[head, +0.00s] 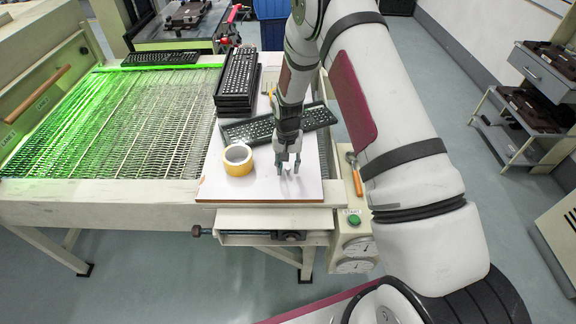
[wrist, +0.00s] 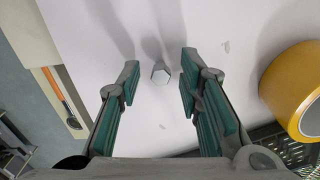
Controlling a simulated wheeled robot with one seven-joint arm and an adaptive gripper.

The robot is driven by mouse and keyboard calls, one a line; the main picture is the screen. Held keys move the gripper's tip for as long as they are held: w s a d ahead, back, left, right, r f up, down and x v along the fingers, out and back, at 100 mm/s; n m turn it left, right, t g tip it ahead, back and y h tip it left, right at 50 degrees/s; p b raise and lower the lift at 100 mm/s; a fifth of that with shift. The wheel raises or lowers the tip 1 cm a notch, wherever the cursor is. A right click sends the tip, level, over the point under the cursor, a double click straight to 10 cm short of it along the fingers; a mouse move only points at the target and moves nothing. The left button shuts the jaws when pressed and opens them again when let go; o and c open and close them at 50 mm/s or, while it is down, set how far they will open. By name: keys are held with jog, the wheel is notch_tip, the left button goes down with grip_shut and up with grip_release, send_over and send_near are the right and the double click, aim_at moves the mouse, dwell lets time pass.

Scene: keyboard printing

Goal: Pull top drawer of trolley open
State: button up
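The trolley (head: 490,119) stands at the right edge of the head view, partly cut off by the frame. Its top drawer (head: 537,72) has a pale grey front with a small dark handle and looks shut. Dark parts lie on the trolley's top and lower shelf. My gripper (head: 288,170) is far to the left of the trolley, low over a white board (head: 225,188). In the wrist view my gripper (wrist: 160,68) has its two green-padded fingers apart. A small hexagonal metal piece (wrist: 161,73) shows between the fingertips, not gripped.
On the white board are a yellow tape roll (head: 238,160), a stack of black keyboards (head: 238,80) and a tilted keyboard (head: 250,131). An orange-handled tool (head: 356,181) lies beside the board. Clear floor (head: 440,85) lies between the machine and the trolley.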

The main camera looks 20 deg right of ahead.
notch_tip(320, 180, up, 13)
jog(key=b, duration=0.1)
notch_tip(320, 180, up, 12)
jog(key=n+t, duration=0.1)
send_over(288, 168)
jog(key=s, duration=0.4)
jog(key=s+r+n+t, duration=0.2)
jog(key=s+r, duration=0.6)
jog(key=s, duration=0.4)
jog(key=s+r+n+t, duration=0.1)
jog(key=s+r+t, duration=0.1)
jog(key=s+r, duration=0.6)
jog(key=s, duration=0.5)
jog(key=shift+a+r+n, duration=0.2)
jog(key=shift+a+n, duration=0.2)
jog(key=shift+s+t, duration=0.3)
jog(key=shift+s, duration=0.2)
jog(key=c, duration=0.3)
jog(key=shift+a, duration=0.1)
